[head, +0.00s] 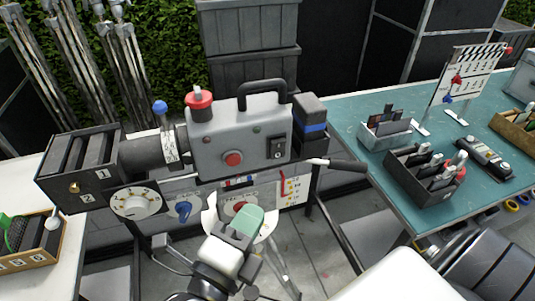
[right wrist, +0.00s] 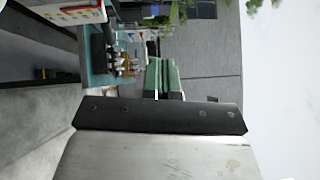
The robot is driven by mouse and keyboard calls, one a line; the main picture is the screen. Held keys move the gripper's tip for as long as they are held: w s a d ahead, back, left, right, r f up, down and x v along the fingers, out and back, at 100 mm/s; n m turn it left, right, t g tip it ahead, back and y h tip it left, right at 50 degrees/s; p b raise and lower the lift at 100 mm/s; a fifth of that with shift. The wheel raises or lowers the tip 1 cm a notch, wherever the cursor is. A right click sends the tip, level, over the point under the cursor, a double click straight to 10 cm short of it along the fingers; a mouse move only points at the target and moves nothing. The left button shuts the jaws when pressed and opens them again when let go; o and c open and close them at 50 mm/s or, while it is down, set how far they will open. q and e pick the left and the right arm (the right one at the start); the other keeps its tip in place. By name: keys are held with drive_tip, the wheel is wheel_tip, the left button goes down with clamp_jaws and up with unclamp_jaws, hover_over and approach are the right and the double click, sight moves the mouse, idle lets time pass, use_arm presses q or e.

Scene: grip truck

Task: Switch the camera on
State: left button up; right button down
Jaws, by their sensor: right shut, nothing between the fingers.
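The grey film camera (head: 240,140) stands in the middle of the head view, with a black matte box (head: 80,170) at its left end and a carrying handle on top. A black rocker switch (head: 277,147) is on its near side, right of a round red button (head: 233,159). My right gripper (head: 249,219), with green fingertips, is below and in front of the camera body, apart from the switch. Its fingers (right wrist: 163,78) are together and empty in the right wrist view. I cannot tell the switch's position. My left gripper is not in view.
A red knob (head: 199,98) tops the camera, and a black handle (head: 345,164) sticks out at right. A teal table (head: 355,105) with trays and a clapperboard (head: 468,75) is at right. A white table (head: 65,245) with a wooden tray is at left. Metal stands (head: 75,60) are behind.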

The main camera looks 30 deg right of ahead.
drive_tip(key=shift+w, duration=0.1)
approach(280, 143)
drive_tip(key=d, duration=0.5)
drive_tip(key=shift+w+r, duration=0.2)
drive_tip(key=shift+w, duration=0.9)
drive_tip(key=shift+w+d, duration=0.1)
drive_tip(key=shift+w, duration=0.55)
drive_tip(key=shift+r, duration=0.1)
drive_tip(key=shift+s, duration=0.1)
